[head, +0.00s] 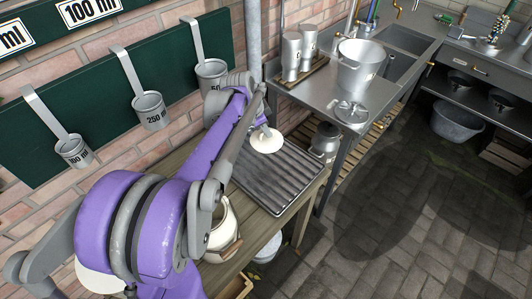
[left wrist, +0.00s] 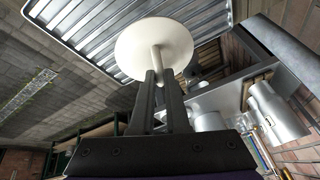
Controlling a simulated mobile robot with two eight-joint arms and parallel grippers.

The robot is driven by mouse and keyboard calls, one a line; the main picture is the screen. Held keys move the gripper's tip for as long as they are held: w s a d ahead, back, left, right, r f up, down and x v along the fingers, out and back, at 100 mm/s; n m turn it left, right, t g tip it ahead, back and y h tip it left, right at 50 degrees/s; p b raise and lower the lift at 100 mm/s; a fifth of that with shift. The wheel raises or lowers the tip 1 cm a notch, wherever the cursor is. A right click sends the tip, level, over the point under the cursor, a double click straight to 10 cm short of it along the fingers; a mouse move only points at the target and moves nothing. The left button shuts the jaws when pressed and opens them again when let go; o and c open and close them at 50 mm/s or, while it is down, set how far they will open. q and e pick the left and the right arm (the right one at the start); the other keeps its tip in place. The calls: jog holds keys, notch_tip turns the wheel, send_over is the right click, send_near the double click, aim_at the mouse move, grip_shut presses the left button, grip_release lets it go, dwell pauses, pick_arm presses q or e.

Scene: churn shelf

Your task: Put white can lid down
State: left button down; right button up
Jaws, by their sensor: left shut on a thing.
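The white can lid (head: 267,141) is a round white disc with a stem-like knob. My left gripper (head: 262,126) is shut on its knob and holds it at the ribbed metal draining tray (head: 282,182), near the tray's far end. In the left wrist view the lid (left wrist: 130,48) is between my left gripper's fingertips (left wrist: 158,72) and the ribbed tray (left wrist: 90,28). I cannot tell whether lid and tray touch. A white can (head: 222,228) stands on the wooden table, partly hidden by my arm. My right gripper is not in view.
A metal table (head: 325,82) beyond holds a steel bucket (head: 359,62), steel canisters and a steel lid (head: 350,110). Labelled measuring cups (head: 149,110) hang on a green wall board. The near part of the tray is clear.

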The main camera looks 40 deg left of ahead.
aim_at(265, 140)
pick_arm(q)
notch_tip(265, 140, down, 5)
jog(key=shift+s+d+f, duration=0.1)
jog(key=shift+f, duration=0.1)
jog(key=shift+f+b, duration=0.3)
jog(key=shift+f, duration=1.85)
jog(key=c, duration=0.9)
grip_release()
jog(key=shift+f, duration=0.1)
